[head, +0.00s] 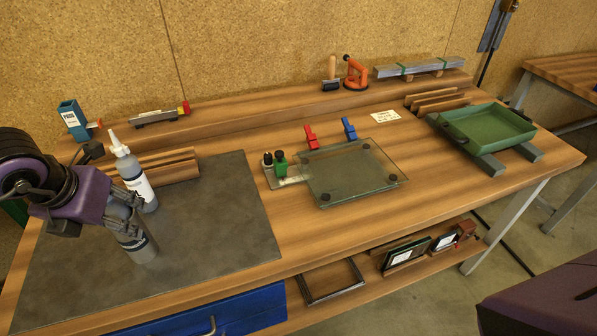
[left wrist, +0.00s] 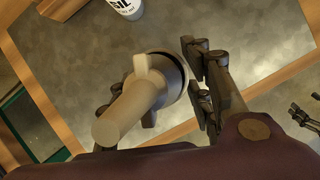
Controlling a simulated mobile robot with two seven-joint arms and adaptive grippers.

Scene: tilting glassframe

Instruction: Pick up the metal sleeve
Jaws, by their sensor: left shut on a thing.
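The metal sleeve (head: 140,246) is a grey cylinder standing upright on the dark grey mat (head: 225,215), its upper part partly hidden by my gripper. My left gripper (head: 128,213) comes down over it from the left and is shut on it. In the left wrist view, the fingers of my left gripper (left wrist: 160,95) lie on both sides of the sleeve (left wrist: 178,72). A pale rod-like part with a crosspiece rises from it towards the camera.
A white-labelled nozzle bottle (head: 139,178) stands close behind my left gripper. A wooden rack (head: 165,168) is behind the bottle. A glass pane (head: 352,172) with red and blue clamps lies at mid-bench, and a green tray (head: 487,125) is at right. The mat's right part is clear.

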